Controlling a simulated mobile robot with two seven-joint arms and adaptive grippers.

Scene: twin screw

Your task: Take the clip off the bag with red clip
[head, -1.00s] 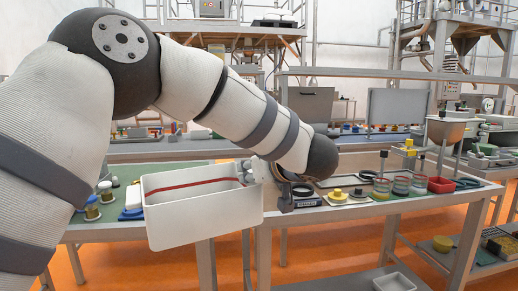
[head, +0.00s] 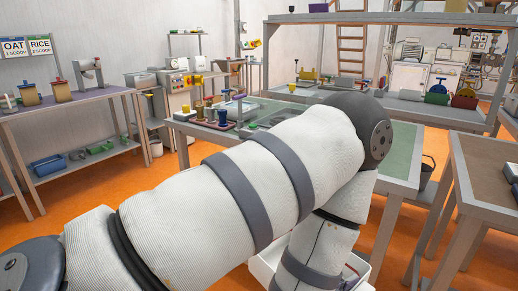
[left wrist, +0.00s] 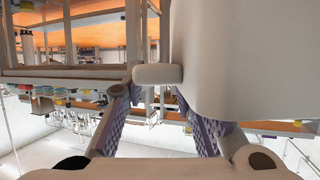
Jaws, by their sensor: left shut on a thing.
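On the left table in the head view stands a small ochre item with a red part on top (head: 61,90), below a sign reading RICE. It may be the bag with the red clip, but it is too small to tell. A similar item with a blue top (head: 29,94) stands beside it. My left gripper is hidden behind my arm in the head view. In the left wrist view my left gripper (left wrist: 158,92) is shut on the rim of a white bin (left wrist: 235,55). The bin shows only partly below my arm in the head view (head: 262,270).
Signs reading OAT (head: 14,47) and RICE (head: 40,45) hang above the left table (head: 90,103). A green-topped workbench (head: 400,150) stands behind my arm. Another table (head: 485,165) is at the right. Orange floor (head: 90,185) lies open between the left table and the workbench.

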